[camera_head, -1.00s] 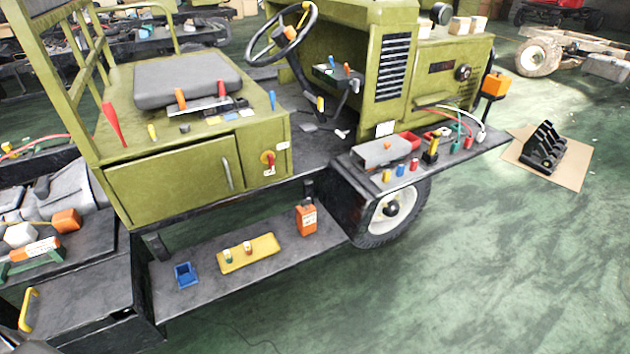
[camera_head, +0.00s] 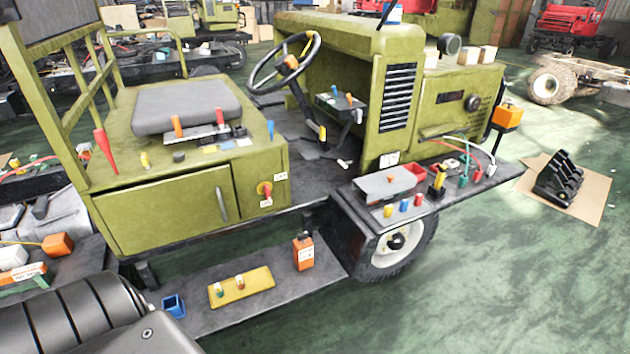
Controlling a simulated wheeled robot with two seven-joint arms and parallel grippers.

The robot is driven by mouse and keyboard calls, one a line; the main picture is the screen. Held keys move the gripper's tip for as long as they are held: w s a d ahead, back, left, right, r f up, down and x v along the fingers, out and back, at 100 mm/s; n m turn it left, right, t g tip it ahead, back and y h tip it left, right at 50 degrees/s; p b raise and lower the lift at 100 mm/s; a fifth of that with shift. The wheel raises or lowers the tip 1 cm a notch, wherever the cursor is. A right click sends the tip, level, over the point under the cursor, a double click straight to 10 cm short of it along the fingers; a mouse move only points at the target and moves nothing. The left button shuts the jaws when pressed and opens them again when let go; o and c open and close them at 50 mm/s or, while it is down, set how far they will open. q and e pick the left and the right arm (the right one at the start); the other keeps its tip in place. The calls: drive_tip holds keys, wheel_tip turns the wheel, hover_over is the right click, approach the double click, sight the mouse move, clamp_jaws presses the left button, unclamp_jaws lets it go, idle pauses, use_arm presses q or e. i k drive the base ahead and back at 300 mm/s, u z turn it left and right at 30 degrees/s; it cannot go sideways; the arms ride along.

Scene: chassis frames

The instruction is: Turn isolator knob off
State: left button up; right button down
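The isolator knob (camera_head: 265,189) is a small red knob with yellow on it. It sits on the front face of the olive-green seat box (camera_head: 165,212), right of the door's grey handle, with small white labels beside and below it. It is too small to read its setting surely. A dark ribbed part of my arm fills the bottom left corner, apart from the knob. Neither of my grippers is in view.
A black step below the box carries a blue bin (camera_head: 174,305), a yellow tray (camera_head: 241,287) and an orange bottle (camera_head: 303,251). A black fender shelf (camera_head: 455,187) with tools stands right of the knob. The space before the knob is clear.

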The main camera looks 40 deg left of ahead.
sight(266, 189)
drive_tip(key=z, duration=0.25)
drive_tip(key=i, duration=0.9)
drive_tip(key=u, duration=0.45)
drive_tip(key=i, duration=0.75)
drive_tip(key=u, duration=1.1)
drive_tip(key=i, duration=0.25)
drive_tip(key=u, duration=0.2)
